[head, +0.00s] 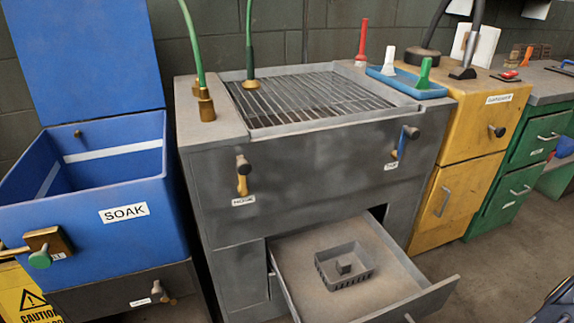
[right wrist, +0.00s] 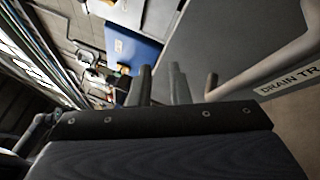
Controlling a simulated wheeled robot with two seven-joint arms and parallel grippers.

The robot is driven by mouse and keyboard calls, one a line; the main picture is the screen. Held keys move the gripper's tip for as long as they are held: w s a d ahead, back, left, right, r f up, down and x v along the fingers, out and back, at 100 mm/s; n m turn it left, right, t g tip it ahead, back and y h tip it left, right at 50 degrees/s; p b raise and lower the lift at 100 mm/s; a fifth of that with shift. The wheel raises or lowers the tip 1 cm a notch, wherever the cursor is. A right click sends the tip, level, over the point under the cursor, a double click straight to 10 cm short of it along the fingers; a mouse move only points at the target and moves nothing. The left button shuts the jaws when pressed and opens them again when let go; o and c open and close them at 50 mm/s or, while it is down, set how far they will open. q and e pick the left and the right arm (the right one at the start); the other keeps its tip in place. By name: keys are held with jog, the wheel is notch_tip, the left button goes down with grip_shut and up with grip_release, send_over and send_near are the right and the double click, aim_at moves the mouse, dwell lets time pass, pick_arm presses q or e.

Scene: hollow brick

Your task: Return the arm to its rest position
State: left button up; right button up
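My right gripper (right wrist: 159,76) shows in the right wrist view, with its two fingers apart and nothing seen between them. A bar handle (right wrist: 268,66) and a label reading "DRAIN TR" (right wrist: 290,82) on a grey front are to the right of the fingers, apart from them. In the head view, an open drawer (head: 305,285) juts from the grey cabinet (head: 300,170) and holds a dark slotted basket (head: 343,265) with a small block inside. My left gripper is not in view.
A blue SOAK bin (head: 120,225) with its lid up stands left. A wire rack (head: 310,95) and a blue tray (head: 405,82) top the grey cabinet. A yellow cabinet (head: 470,130) and green drawers (head: 520,165) stand right. Floor (head: 500,255) is clear right of the drawer.

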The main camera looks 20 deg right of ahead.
jog(key=s+a+r+n+g+h, duration=0.25)
jog(key=a+r+n+g, duration=0.55)
jog(key=n, duration=0.9)
jog(key=s+a+r+n+g+h, duration=0.1)
jog(key=a+r+n+g+h, duration=0.2)
jog(key=a+r+n+g, duration=0.95)
jog(key=d+r+n+t+p, duration=0.2)
jog(key=r+n+t+p, duration=0.1)
jog(key=r+p, duration=0.6)
jog(key=d+r+n+t+h+p, duration=0.1)
jog(key=r+n+t+p, duration=0.3)
jog(key=r+p, duration=0.6)
jog(key=d+r+n+t+h+p, duration=0.1)
jog(key=d+r+n+t+p, duration=0.2)
jog(key=r+p, duration=0.6)
jog(key=shift+s+r+p, duration=0.4)
jog(key=shift+r, duration=0.15)
jog(key=shift+s+t, duration=0.1)
jog(key=shift+t, duration=0.15)
